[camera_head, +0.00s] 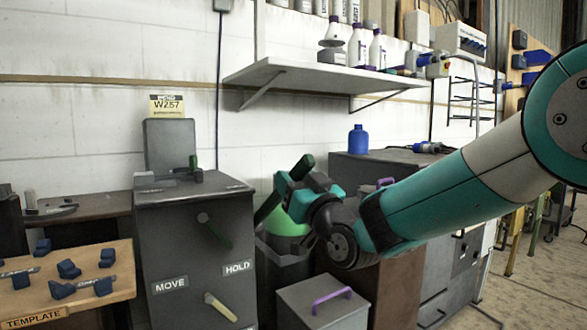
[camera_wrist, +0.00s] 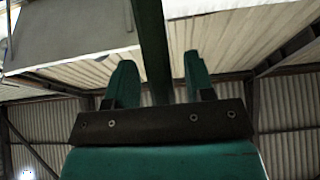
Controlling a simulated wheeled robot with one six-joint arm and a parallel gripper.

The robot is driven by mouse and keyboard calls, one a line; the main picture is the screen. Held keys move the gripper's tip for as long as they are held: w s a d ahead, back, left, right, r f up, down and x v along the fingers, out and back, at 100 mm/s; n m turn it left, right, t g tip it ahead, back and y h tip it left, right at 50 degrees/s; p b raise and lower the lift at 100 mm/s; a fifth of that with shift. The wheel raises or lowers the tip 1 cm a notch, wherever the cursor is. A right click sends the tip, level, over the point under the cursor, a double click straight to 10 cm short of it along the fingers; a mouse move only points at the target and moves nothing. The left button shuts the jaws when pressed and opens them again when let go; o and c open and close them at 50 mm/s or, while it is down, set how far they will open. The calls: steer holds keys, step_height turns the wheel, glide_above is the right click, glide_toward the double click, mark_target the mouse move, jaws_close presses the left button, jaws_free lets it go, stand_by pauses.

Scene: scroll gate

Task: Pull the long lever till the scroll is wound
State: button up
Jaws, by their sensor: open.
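My gripper (camera_head: 290,187) is raised to the right of a dark grey cabinet (camera_head: 160,240) marked MOVE and HOLD. In the wrist view, its two green fingers (camera_wrist: 160,82) are apart. A long dark green bar (camera_wrist: 152,45) runs up between them, with gaps beside it; whether it touches a finger is unclear. The bar's upper end (camera_head: 303,167) seems to show by my gripper in the head view. The cabinet front carries a dark green lever (camera_head: 216,232) and a cream-handled lever (camera_head: 220,307). I cannot tell which is the long lever. No scroll can be made out.
A wooden board (camera_head: 100,285) with blue blocks stands at the left. A grey box (camera_head: 320,305) with a purple handle sits below my arm. A bin (camera_head: 285,252) with something bright green stands behind. A white shelf (camera_head: 310,75) with bottles hangs above.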

steer(key=shift+w+a+r, duration=0.2)
steer(key=shift+w+a, duration=0.1)
steer(key=shift+w, duration=0.15)
